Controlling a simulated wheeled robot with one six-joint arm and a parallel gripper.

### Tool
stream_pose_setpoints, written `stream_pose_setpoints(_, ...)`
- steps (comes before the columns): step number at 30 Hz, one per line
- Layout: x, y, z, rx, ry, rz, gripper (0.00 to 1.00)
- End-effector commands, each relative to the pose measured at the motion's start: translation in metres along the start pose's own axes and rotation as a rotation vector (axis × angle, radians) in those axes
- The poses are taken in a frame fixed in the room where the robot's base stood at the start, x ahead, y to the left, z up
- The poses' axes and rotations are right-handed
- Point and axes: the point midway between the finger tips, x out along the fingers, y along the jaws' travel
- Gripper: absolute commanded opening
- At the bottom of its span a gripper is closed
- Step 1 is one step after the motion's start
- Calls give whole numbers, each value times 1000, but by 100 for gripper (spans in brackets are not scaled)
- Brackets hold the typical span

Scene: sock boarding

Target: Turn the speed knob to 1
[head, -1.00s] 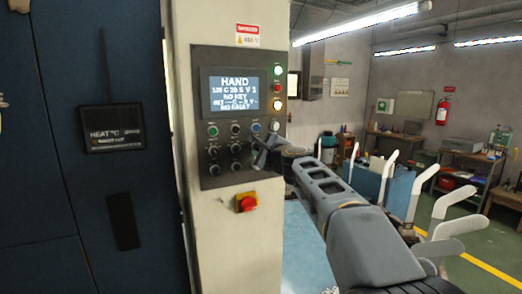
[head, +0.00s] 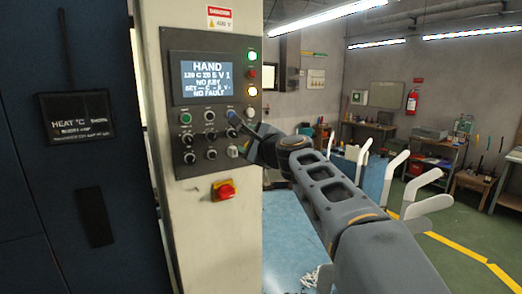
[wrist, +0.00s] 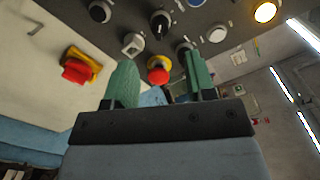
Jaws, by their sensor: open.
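The control panel (head: 212,105) stands on a pale column, with several dark knobs and buttons below its screen (head: 207,78). The screen reads HAND, with "V 1" at the end of its second line. The labels are too small to read, so I cannot tell which knob is the speed knob. A black knob (head: 211,155) sits low on the panel. My gripper (head: 240,128) is at the panel's lower right and hides part of it. In the wrist view its green fingers (wrist: 159,60) are apart, with a red-and-yellow round control (wrist: 159,70) showing between them. No grip on a knob shows.
A red stop button (head: 224,190) on a yellow base sits below the panel. Lit lamps (head: 252,56) line the panel's right edge. A blue table surface (head: 290,235) lies beneath my arm. White upright forms (head: 395,165) stand to the right.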

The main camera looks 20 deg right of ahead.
Motion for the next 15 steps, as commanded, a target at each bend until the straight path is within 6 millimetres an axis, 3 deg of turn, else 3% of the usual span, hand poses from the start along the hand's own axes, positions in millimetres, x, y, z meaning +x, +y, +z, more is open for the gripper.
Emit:
stream_pose_setpoints(6,-39,1,-1,-2,1,-2,50)
stream_pose_setpoints(15,-63,0,0,0,1,0,50)
